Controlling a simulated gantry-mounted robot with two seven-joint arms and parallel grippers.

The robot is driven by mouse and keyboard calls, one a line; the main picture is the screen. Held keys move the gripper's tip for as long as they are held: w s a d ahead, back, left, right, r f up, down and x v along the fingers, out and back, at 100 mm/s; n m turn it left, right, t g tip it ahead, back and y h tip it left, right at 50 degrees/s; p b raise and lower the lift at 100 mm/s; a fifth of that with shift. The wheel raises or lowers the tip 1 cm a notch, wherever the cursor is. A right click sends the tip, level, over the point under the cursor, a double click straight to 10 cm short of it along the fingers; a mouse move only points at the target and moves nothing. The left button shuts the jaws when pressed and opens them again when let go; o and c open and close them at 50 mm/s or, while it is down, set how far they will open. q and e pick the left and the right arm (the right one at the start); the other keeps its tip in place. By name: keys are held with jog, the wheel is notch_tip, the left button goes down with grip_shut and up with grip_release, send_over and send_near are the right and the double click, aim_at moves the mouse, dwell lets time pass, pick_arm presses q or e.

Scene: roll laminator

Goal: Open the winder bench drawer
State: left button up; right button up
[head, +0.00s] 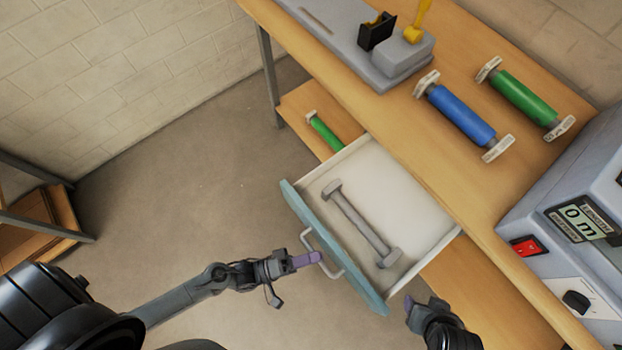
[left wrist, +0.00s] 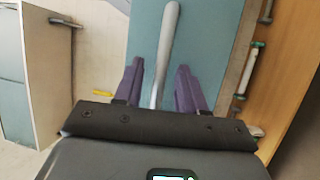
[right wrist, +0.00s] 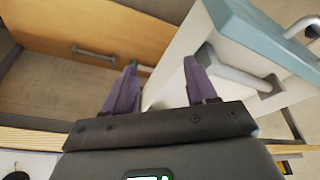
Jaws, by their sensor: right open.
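The winder bench drawer (head: 340,165) is pulled out from under the wooden bench (head: 400,135). Its teal front (head: 365,283) carries a pale bar handle (head: 322,250). A grey bare core (head: 358,220) with end pieces lies inside. My left gripper (head: 306,260) is at the handle. In the left wrist view its purple fingers (left wrist: 158,75) stand apart on both sides of the handle bar (left wrist: 170,35), with visible gaps. My right gripper (head: 418,304) is open and empty near the drawer's right side. In the right wrist view the drawer's white side (right wrist: 180,75) shows between and beyond its fingers.
A blue roll (head: 460,114) and a green roll (head: 525,97) lie on the bench top, beside a grey machine with a red switch (head: 525,246). A lower shelf (head: 290,103) holds another green roll (head: 325,133). The floor left of the drawer is clear.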

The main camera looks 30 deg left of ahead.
pick_arm(q)
jog(key=v, duration=1.1)
dwell(0.6)
